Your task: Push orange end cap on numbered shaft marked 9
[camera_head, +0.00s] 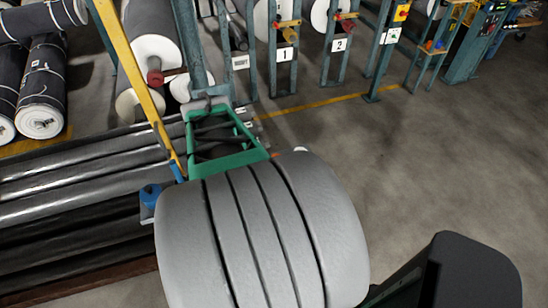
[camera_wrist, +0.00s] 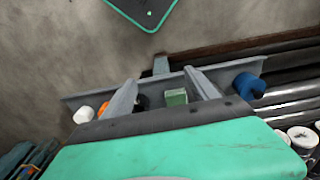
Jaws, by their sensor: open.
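My gripper (camera_wrist: 161,75) shows in the wrist view with its two grey fingers apart; I see nothing clamped between them. A grey bar (camera_wrist: 225,73) lies beyond the fingers, with a blue cylinder (camera_wrist: 249,86) at its right end. A small orange piece (camera_wrist: 103,108) and a white piece (camera_wrist: 82,115) sit near its left end; I cannot tell whether the orange piece is the end cap. In the head view, signs 1 (camera_head: 285,54) and 2 (camera_head: 339,45) mark stands at the back. I cannot make out a 9. The gripper's fingers are hidden there.
Wrapped rolls (camera_head: 42,85) lie at back left. The concrete floor (camera_head: 450,150) at right is clear.

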